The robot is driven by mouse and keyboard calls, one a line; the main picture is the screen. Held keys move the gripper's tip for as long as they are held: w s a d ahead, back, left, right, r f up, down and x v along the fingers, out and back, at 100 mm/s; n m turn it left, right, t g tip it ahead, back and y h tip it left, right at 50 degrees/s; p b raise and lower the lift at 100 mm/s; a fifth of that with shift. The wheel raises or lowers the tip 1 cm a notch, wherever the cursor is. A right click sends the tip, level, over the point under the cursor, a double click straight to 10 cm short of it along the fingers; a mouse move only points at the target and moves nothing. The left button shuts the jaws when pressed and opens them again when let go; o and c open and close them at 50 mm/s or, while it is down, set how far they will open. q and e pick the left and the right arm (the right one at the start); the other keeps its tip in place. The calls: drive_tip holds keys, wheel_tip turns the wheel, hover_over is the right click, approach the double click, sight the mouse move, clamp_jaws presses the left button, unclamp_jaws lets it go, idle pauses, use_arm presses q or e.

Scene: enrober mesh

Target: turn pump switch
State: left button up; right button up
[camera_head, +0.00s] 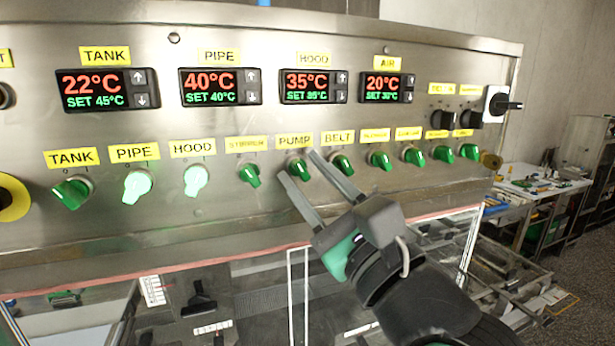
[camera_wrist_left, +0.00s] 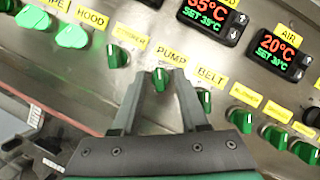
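The PUMP switch (camera_head: 300,169) is a green knob under a yellow PUMP label (camera_head: 294,141) on the steel control panel, its handle tilted down to the right and not lit up. My left gripper (camera_head: 298,166) reaches up to it from the lower right with its two grey fingers apart. In the left wrist view the PUMP knob (camera_wrist_left: 160,77) shows between the left gripper's fingertips (camera_wrist_left: 164,74). I cannot tell whether either finger touches it. My right gripper is not in view.
The STIRRER-like labelled knob (camera_head: 249,174) is left of PUMP and the BELT knob (camera_head: 342,164) close on the right, near a finger. PIPE (camera_head: 138,183) and HOOD (camera_head: 196,179) knobs glow bright green. Temperature displays (camera_head: 220,86) sit above. A cluttered bench (camera_head: 540,187) stands far right.

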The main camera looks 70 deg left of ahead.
use_arm(q)
drive_tip(key=v, duration=1.1)
drive_tip(key=shift+d+b, duration=0.3)
drive_tip(key=shift+a+f, duration=0.1)
